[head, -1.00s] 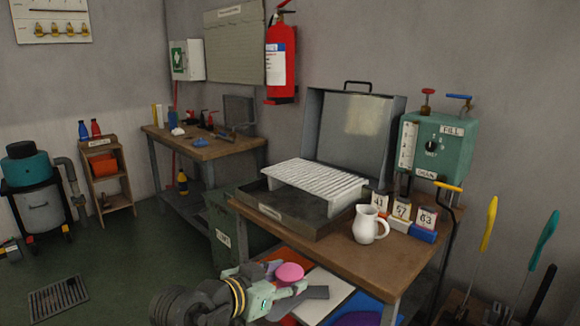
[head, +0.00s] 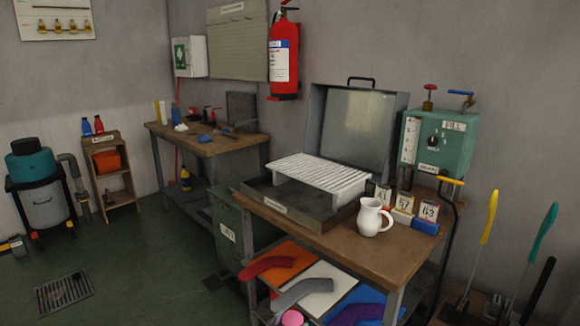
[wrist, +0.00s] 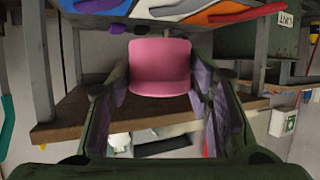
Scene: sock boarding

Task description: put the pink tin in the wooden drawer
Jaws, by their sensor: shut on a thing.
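The pink tin (wrist: 160,66) sits between the two fingers of my gripper (wrist: 160,82) in the wrist view, and the gripper is shut on it. In the head view only the top of the pink tin (head: 292,318) shows, at the bottom edge, in front of the bench's lower shelf. I cannot make out a wooden drawer in either view.
The wooden bench (head: 400,255) carries a grey tray (head: 290,210) with a ribbed white rack (head: 320,172), a white jug (head: 371,217) and numbered cards. Coloured boards with sock shapes lie on its lower shelf (head: 300,287). A green cabinet (head: 228,235) stands left. Floor at left is mostly clear.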

